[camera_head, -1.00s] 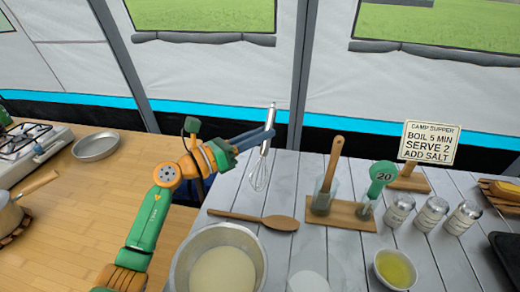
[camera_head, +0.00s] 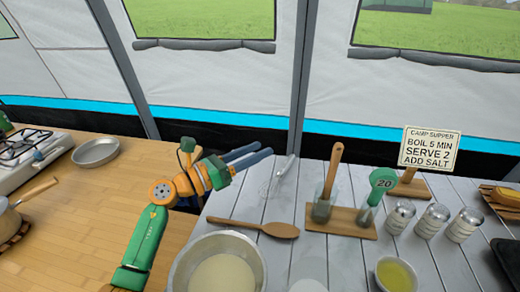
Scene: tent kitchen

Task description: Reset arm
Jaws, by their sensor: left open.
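My left gripper (camera_head: 264,151) reaches in from the left over the far edge of the grey plank table. Its two blue fingers are apart, with nothing between them. A metal whisk (camera_head: 285,168) shows just right of and below the fingertips, apart from them. Its wire end points toward the front left. It looks low over or on the table planks; I cannot tell for sure that it rests there. My right gripper is not in view.
A wooden spoon (camera_head: 255,226), a pot (camera_head: 183,275) of pale liquid, a tool stand (camera_head: 338,221), several shakers (camera_head: 431,220), a yellow bowl (camera_head: 396,274) and a sign (camera_head: 430,148) crowd the table. A stove (camera_head: 38,156) and pan (camera_head: 95,152) stand at left.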

